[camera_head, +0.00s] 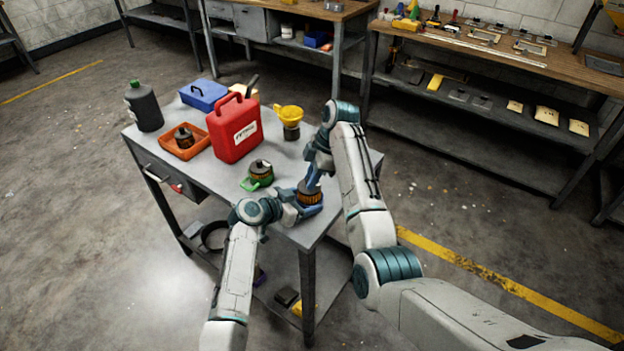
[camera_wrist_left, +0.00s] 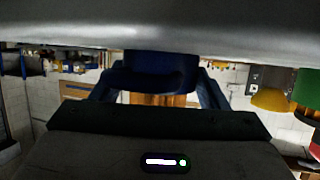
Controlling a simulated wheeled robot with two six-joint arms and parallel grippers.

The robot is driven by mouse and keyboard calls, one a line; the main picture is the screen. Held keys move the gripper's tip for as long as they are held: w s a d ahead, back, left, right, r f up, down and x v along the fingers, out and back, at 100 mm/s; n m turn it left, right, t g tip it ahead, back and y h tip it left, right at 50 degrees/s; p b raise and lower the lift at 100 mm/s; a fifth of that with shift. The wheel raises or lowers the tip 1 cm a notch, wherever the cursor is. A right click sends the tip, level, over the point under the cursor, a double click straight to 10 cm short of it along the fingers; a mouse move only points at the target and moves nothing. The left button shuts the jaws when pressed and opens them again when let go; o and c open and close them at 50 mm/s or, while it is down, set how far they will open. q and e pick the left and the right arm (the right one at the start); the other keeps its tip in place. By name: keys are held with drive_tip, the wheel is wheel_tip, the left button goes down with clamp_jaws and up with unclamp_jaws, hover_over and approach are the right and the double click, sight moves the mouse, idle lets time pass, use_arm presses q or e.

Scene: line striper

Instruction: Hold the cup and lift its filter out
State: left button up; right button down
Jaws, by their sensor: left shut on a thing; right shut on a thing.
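The filter (camera_head: 309,197) is an orange ribbed cylinder with a dark top, standing upright near the table's front right corner. My right gripper (camera_head: 313,184) comes down from above and is shut on the filter's top. My left gripper (camera_head: 304,210) reaches in from the left, low at the table, and is shut on the cup, which its fingers mostly hide in the head view. In the left wrist view, which looks upside down, the dark blue cup (camera_wrist_left: 160,72) sits between the fingers with orange ribs of the filter (camera_wrist_left: 158,100) beside it. How far the filter is out is unclear.
The table's front right edges are close to the grippers.

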drive_tip(key=shift+r, duration=1.9)
use_arm(q)
drive_tip(key=o, duration=1)
drive_tip(key=shift+o, duration=0.2)
